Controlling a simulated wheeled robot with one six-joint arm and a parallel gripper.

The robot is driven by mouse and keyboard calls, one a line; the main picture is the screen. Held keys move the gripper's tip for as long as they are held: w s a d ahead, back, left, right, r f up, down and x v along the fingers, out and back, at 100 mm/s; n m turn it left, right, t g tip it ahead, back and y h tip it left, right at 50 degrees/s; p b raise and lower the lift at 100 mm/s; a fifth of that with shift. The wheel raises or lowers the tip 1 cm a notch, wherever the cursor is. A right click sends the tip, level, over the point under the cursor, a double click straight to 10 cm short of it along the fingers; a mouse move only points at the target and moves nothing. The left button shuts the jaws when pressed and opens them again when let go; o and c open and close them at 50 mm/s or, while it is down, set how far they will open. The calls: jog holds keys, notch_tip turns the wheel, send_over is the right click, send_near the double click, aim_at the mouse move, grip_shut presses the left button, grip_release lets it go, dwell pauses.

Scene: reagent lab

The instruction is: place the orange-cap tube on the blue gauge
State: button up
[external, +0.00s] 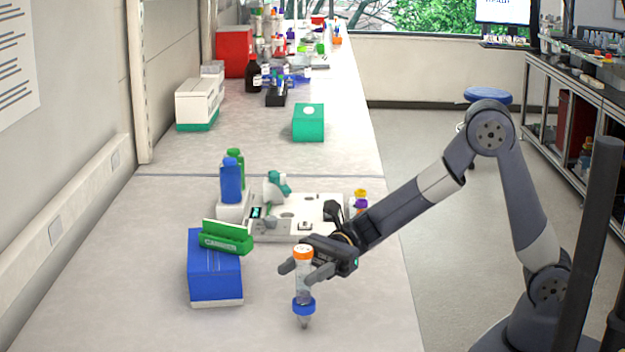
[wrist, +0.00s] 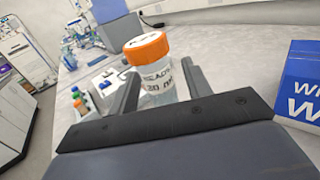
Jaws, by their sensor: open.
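The orange-cap tube (external: 303,276) is upright near the front of the bench, its orange cap on top. A blue ring-like piece (external: 303,306), apparently the blue gauge, is around its lower part, with a pointed clear tip below. My gripper (external: 304,272) is open, one finger on each side of the tube just below the cap. In the wrist view the tube (wrist: 158,88) stands between the spread fingers of my gripper (wrist: 162,88). The lower tube and the blue piece are hidden there. I cannot tell whether the fingers touch the tube.
A blue box (external: 214,268) with a green rack (external: 226,238) on top stands to the left. Behind are a white instrument (external: 296,228) and blue (external: 231,182) and green bottles. A teal box (external: 308,122) sits farther back. The bench front left is clear.

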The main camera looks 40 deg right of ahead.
jog(key=shift+r+p, duration=0.15)
jog(key=shift+p, duration=0.15)
jog(key=shift+w+d, duration=0.1)
jog(key=shift+d, duration=0.25)
jog(key=w+d+b, duration=0.1)
jog(key=d+b, duration=0.1)
jog(key=d, duration=0.9)
jog(key=shift+w+b, duration=0.15)
jog(key=shift+b, duration=0.25)
jog(key=a+p, duration=0.1)
jog(key=a, duration=0.2)
jog(key=s+a+p, duration=0.1)
jog(key=a, duration=0.7)
jog(key=shift+s+a+p, duration=0.25)
jog(key=shift+s+p, duration=0.05)
jog(key=shift+p, duration=0.1)
jog(key=shift+a+f+b, duration=0.2)
jog(key=shift+f+b, duration=0.1)
jog(key=shift+b, duration=0.05)
jog(key=shift+d+r+p, duration=0.1)
jog(key=shift+r+p, duration=0.2)
